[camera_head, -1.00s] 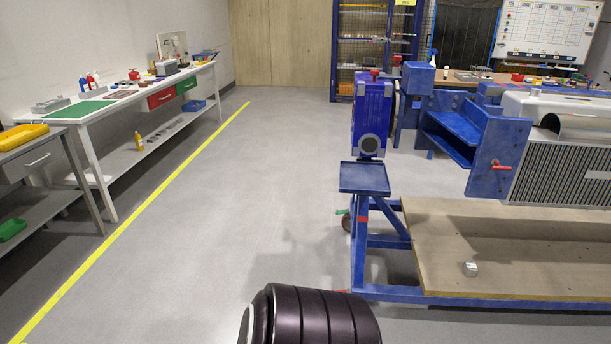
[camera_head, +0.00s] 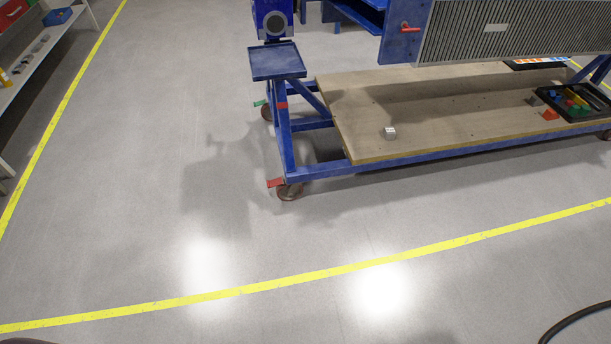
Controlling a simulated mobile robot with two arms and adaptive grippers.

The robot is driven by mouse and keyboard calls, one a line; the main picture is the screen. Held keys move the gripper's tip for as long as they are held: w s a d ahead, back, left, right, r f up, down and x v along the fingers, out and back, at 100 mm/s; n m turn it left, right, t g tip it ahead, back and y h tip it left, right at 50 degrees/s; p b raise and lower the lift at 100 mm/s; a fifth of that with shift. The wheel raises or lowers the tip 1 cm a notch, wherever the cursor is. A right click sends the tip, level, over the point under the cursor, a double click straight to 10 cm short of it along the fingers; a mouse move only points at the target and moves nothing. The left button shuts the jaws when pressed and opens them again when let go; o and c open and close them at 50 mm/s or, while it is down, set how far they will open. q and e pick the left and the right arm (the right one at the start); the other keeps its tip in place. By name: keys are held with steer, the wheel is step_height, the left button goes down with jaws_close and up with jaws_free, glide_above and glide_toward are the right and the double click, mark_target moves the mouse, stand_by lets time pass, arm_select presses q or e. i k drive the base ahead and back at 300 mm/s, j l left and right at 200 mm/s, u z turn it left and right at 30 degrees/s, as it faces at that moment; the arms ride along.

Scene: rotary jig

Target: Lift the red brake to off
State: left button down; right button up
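A red brake tab (camera_head: 276,183) sticks out to the left of the near caster (camera_head: 289,191), under the near left corner of the blue jig frame (camera_head: 330,172). It looks roughly level, but it is too small to tell its exact tilt. A green tab (camera_head: 260,103) shows at the caster farther back on the same side. Neither of my grippers is in view, and nothing touches the red tab.
The frame carries a wooden deck (camera_head: 430,115) with a small metal cube (camera_head: 390,133) and a black parts tray (camera_head: 575,103). A red handle (camera_head: 410,28) is higher up. Floor left and in front is clear, crossed by yellow tape (camera_head: 330,272). A black cable (camera_head: 570,325) lies front right.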

mark_target(279, 181)
steer(key=u, duration=0.35)
steer(key=i+j+z, duration=0.15)
steer(key=z, duration=0.2)
steer(key=i+j+z, duration=0.1)
steer(key=j+z, duration=0.45)
steer(key=z, duration=0.2)
steer(key=i+j, duration=0.05)
